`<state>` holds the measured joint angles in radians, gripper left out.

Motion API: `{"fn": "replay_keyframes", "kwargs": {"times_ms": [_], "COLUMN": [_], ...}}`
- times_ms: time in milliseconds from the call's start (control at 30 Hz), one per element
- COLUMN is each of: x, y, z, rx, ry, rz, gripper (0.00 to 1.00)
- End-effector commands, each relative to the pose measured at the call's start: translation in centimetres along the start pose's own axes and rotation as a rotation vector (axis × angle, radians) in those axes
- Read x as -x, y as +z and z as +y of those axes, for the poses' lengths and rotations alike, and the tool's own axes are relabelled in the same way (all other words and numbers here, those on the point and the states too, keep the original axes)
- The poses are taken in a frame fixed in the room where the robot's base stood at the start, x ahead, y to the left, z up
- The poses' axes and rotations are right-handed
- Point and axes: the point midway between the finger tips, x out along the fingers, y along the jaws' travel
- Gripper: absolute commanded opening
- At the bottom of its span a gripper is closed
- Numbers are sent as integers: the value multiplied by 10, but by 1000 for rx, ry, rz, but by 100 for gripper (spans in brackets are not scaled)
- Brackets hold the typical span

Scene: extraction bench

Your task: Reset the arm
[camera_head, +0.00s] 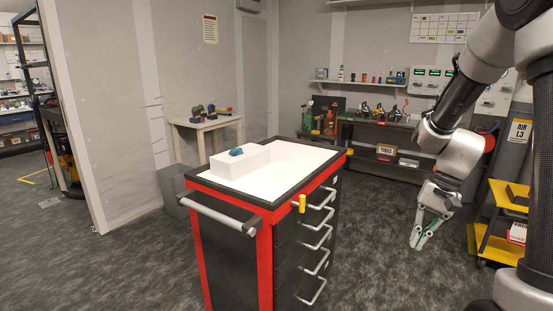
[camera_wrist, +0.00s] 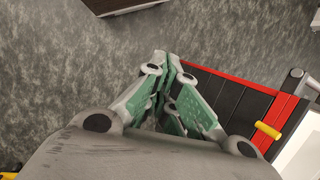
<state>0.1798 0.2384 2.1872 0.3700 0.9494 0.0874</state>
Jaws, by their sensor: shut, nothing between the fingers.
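My gripper (camera_head: 419,243) hangs at the right in the head view, pointing down over the floor to the right of the red and black cart (camera_head: 264,262). Its green-padded fingers are shut and empty. In the wrist view the gripper (camera_wrist: 172,62) fills the middle, fingertips together, with the cart's red-edged side (camera_wrist: 235,82) beyond it on the right. My arm comes down from the upper right in the head view.
A white box (camera_head: 240,164) with a teal object (camera_head: 236,152) on it stands on the cart top. A yellow shelf cart (camera_head: 487,246) is at the right. A small table (camera_head: 207,124) and a dark workbench (camera_head: 375,135) stand at the back. Grey floor lies open around the cart.

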Motion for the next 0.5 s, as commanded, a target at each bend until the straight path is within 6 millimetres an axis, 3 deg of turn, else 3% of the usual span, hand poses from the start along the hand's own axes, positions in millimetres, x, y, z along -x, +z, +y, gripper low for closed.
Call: {"fn": "replay_keyframes", "kwargs": {"times_ms": [33, 200, 500], "x": [18, 62, 110], "y": [18, 72, 143], "z": [6, 33, 61], "rx": [72, 286, 494], "ry": [32, 148, 238], "rz": [35, 152, 417], "gripper": [0, 0, 0]}}
